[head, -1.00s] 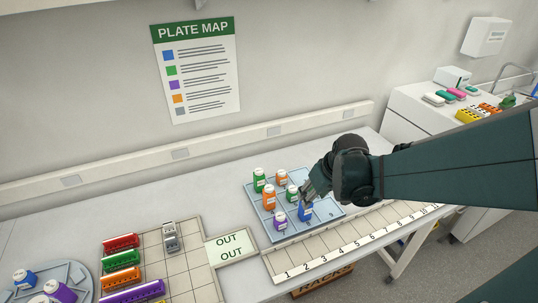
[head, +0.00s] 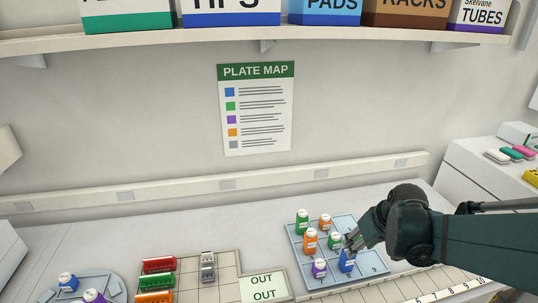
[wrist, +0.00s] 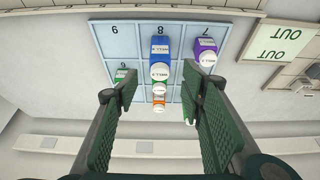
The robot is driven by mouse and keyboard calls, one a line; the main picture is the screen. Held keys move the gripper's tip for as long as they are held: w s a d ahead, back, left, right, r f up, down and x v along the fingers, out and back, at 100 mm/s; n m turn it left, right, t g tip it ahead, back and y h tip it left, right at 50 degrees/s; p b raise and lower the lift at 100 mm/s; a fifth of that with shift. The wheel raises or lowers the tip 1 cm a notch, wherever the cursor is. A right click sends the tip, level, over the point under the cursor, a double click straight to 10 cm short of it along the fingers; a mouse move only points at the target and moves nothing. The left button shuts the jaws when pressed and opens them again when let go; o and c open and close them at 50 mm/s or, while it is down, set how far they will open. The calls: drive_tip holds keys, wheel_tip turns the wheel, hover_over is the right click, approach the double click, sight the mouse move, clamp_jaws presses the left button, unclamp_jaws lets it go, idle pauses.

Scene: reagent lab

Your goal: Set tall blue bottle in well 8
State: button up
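The tall blue bottle (head: 347,262) stands upright on the light-blue well plate (head: 312,284). In the wrist view the blue bottle (wrist: 160,46) is in the well marked 8, between the 9 square and the purple bottle (wrist: 205,48) in well 7. My gripper (head: 353,240) is just above and behind the blue bottle in the head view. In the wrist view my gripper (wrist: 148,97) is open, its two fingers wide apart with nothing held between them. The blue bottle lies beyond the fingertips, apart from them.
Green (head: 302,222) and orange (head: 311,240) bottles share the plate; well 9 looks empty. An OUT mat (head: 263,287) and a rack area with coloured strips (head: 158,265) lie to the left. A numbered strip (head: 455,298) runs along the front.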

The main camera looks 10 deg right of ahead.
drive_tip(key=s+a+r+t, duration=0.1)
drive_tip(key=s+a+r, duration=0.3)
drive_tip(key=a, duration=0.5)
drive_tip(key=s+a+r+t, duration=0.1)
drive_tip(key=s+a+r, duration=0.4)
drive_tip(key=a, duration=0.5)
wheel_tip(320, 180, up, 2)
drive_tip(key=shift+r+t, duration=0.2)
drive_tip(key=shift+t, duration=0.2)
